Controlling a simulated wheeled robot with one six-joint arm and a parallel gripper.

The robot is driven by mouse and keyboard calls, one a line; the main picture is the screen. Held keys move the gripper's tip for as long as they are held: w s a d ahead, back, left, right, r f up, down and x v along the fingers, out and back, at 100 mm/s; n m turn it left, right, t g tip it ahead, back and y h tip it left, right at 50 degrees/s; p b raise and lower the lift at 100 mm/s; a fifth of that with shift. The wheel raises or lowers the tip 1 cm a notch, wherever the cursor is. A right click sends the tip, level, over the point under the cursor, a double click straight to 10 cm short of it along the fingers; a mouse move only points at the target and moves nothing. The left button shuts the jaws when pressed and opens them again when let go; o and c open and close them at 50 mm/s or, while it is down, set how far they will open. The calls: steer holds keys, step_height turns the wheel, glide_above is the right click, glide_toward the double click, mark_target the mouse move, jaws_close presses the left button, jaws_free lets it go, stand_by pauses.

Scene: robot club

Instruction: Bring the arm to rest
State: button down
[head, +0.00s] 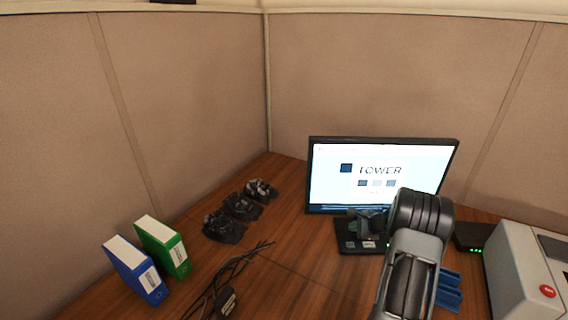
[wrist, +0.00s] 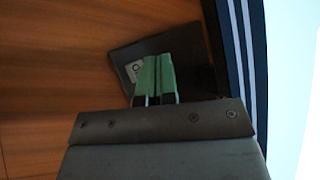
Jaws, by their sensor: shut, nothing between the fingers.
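My gripper (wrist: 154,78) shows in the wrist view with its two green fingers side by side, shut and empty. In the wrist view it is in front of the dark monitor base (wrist: 190,58). In the head view my gripper (head: 355,229) is small and partly hidden behind my arm, in front of the monitor (head: 330,180). Whether it touches the base cannot be told. My arm reaches in from the lower right of the head view.
A blue binder (head: 137,270) and a green binder (head: 165,247) stand at the left. Several dark objects (head: 225,226) lie behind them, with black cables (head: 228,300) in front. A grey machine (head: 515,275) with a red button is at the right. Bare wood (head: 290,240) lies left of the monitor.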

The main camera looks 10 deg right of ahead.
steer(key=s+a+r+n+g+h, duration=0.2)
steer(key=s+a+r+n, duration=0.8)
steer(key=s+a, duration=0.2)
steer(key=s+a+r+n+g+h, duration=0.2)
steer(key=s+a+r+n, duration=0.9)
steer(key=a, duration=0.3)
steer(key=shift+s, duration=0.8)
steer(key=shift+r, duration=0.1)
